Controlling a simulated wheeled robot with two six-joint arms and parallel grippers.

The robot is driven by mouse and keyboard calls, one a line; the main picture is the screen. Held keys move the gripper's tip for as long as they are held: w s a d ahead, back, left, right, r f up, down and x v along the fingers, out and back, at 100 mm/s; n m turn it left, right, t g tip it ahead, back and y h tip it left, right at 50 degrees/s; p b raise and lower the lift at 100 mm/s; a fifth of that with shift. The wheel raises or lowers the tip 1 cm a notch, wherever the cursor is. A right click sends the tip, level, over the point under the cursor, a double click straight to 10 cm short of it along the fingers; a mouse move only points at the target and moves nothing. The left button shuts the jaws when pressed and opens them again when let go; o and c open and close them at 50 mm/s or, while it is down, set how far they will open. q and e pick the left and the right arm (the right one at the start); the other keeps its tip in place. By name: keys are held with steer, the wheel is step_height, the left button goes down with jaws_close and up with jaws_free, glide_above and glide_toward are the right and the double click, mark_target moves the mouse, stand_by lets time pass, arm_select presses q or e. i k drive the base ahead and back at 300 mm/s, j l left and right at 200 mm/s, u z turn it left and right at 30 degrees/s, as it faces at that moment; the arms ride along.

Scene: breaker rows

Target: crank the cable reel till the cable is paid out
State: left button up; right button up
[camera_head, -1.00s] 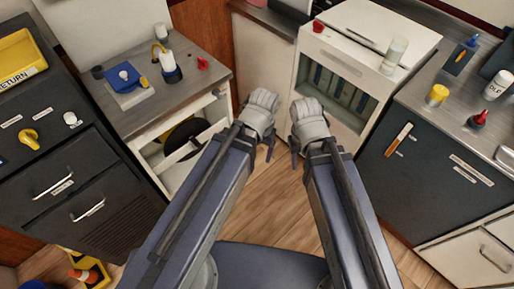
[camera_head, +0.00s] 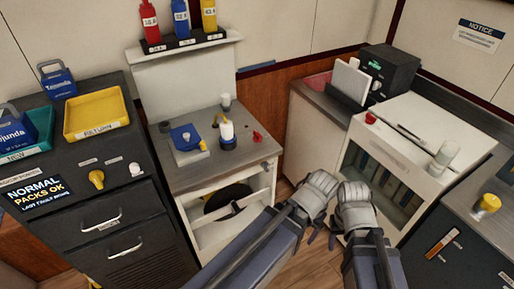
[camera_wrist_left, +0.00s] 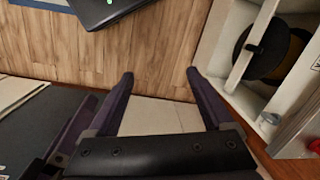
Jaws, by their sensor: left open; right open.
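The cable reel looks to be the black disc (camera_head: 228,200) behind the white bars of the open compartment under the middle counter. It also shows as a black disc with a brown-yellow part (camera_wrist_left: 262,52) at the upper right in the left wrist view. I cannot make out its crank or any paid-out cable. My left gripper (camera_head: 325,212) is to the right of the reel compartment, apart from it. In the left wrist view the left gripper (camera_wrist_left: 160,80) is open, with bare floor between its fingers. My right gripper (camera_head: 352,222) is open beside the left one, in front of the white cabinet.
The middle counter (camera_head: 250,155) carries a blue-and-white device, a white bottle and a red piece. A dark drawer unit (camera_head: 100,205) with a yellow knob (camera_head: 97,178) stands left. A white cabinet (camera_head: 425,150) stands right.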

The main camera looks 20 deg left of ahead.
mark_target(226, 195)
steer(key=u, duration=1.2)
steer(key=k+l+u, duration=0.1)
steer(key=u, duration=0.15)
steer(key=k+l+u, duration=0.1)
steer(key=l+u, duration=0.2)
steer(key=k+l, duration=0.75)
steer(key=l, duration=0.15)
